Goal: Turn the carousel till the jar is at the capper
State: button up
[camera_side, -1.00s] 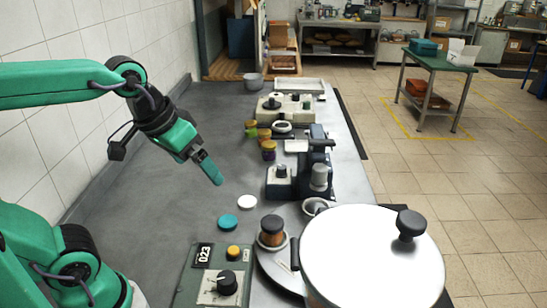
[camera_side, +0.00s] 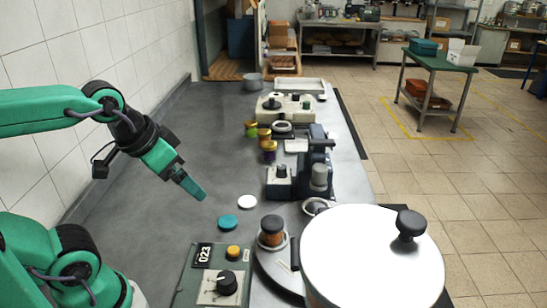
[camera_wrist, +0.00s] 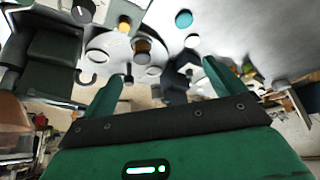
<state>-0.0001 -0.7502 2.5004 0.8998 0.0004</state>
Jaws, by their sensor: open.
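The jar (camera_side: 271,239) has brown-orange contents and a dark top. Much of the carousel is hidden behind a large white pot. A dark blue machine, which looks like the capper (camera_side: 318,150), stands beyond the carousel, and the jar is apart from it. My gripper (camera_side: 201,193) is open and empty above the bench, left of the jar and touching nothing. In the wrist view its fingers (camera_wrist: 163,69) are spread, with the jar (camera_wrist: 142,47) showing between them.
A control box (camera_side: 195,290) with a black knob (camera_side: 227,282) and yellow button (camera_side: 233,251) is at the near edge. A teal disc (camera_side: 228,222) and white disc (camera_side: 247,202) lie on the bench. The white pot (camera_side: 360,260) blocks the near right. The bench's left side is clear.

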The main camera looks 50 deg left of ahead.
jog(key=shift+w+r, duration=0.1)
jog(key=shift+w, duration=0.05)
jog(key=c, duration=0.7)
jog(key=shift+w+d+r, duration=0.2)
jog(key=shift+w+r, duration=0.1)
jog(key=shift+w, duration=0.3)
jog(key=shift+c, duration=0.2)
jog(key=w+d+f+g, duration=0.2)
jog(key=w+d, duration=0.3)
jog(key=w, duration=0.3)
jog(key=w+d+f+n+g, duration=0.1)
jog(key=w+d+f, duration=0.2)
jog(key=w+d, duration=0.2)
jog(key=w+d+f+n+g, duration=0.1)
jog(key=w+d+f+g, duration=0.1)
jog(key=w, duration=0.9)
jog(key=shift+d+f+g, duration=0.15)
jog(key=shift+d+f, duration=0.1)
jog(key=shift+d, duration=0.45)
jog(key=shift+d+f+g, duration=0.15)
jog(key=shift+d+f, duration=0.05)
jog(key=shift+d, duration=0.5)
jog(key=shift+w+d+f, duration=0.15)
jog(key=shift+d+f, duration=0.05)
jog(key=shift+f, duration=0.2)
jog(key=shift+f, duration=3.75)
